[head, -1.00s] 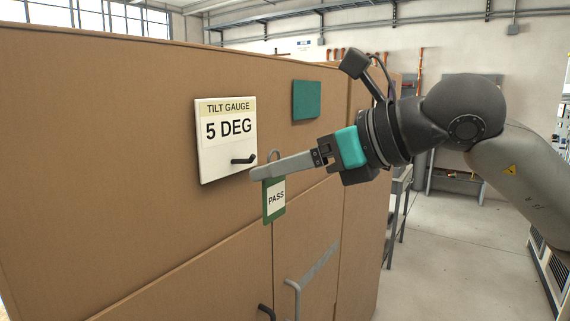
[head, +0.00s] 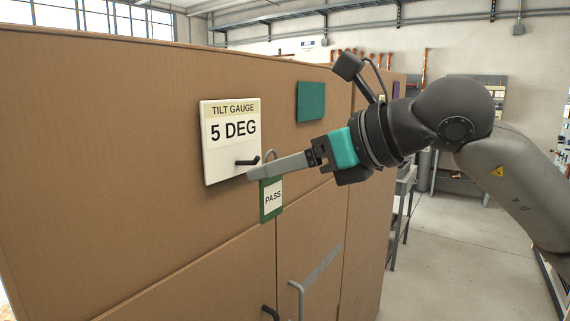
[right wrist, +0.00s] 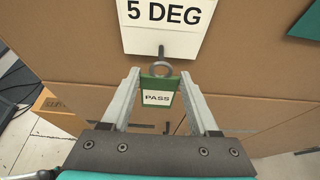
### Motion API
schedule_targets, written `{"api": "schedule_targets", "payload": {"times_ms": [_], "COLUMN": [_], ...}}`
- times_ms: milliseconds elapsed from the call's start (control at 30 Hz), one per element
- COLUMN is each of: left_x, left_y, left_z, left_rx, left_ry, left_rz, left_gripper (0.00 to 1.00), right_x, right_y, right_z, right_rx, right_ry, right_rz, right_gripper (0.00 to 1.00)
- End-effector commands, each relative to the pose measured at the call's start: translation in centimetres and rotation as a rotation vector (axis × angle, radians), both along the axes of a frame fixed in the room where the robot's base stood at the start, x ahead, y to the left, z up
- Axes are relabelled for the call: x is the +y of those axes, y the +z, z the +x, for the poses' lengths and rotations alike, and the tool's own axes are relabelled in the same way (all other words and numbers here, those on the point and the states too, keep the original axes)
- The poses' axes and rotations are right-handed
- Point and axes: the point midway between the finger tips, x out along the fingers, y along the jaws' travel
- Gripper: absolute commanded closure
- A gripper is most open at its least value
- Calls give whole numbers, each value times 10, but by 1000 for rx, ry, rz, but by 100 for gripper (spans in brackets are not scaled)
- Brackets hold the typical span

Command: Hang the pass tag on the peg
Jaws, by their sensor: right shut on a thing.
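The green pass tag (head: 271,200) has a white "PASS" label and a grey ring (head: 270,155) on top. My right gripper (head: 254,175) is shut on it, and the tag hangs upright below the fingers. In the right wrist view the tag (right wrist: 159,90) sits between the fingertips of my right gripper (right wrist: 160,80), ring upward. The dark peg (head: 247,161) sticks out from the lower part of the white tilt gauge board (head: 224,165). The ring is just right of the peg's tip in the head view. In the wrist view the peg (right wrist: 161,50) is right above the ring. I cannot tell whether they touch. My left gripper is not in view.
The board is on a large brown cabinet (head: 120,150). A teal panel (head: 311,102) is to its upper right. Door handles (head: 297,300) stick out below the tag. Open floor (head: 445,240) lies to the right.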

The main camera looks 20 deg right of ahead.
Motion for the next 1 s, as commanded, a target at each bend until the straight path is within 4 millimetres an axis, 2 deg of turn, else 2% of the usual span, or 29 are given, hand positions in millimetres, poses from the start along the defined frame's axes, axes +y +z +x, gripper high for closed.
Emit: {"api": "schedule_targets", "payload": {"times_ms": [600,1000], "left_x": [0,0], "left_y": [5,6], "left_z": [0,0], "left_rx": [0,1], "left_ry": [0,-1], "left_rz": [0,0], "left_gripper": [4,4], "right_x": [12,13], "right_y": [1,0], "right_z": [15,17], "right_rx": [-1,-1], "right_ry": [1,0], "right_rz": [1,0], "right_gripper": [91,91]}}
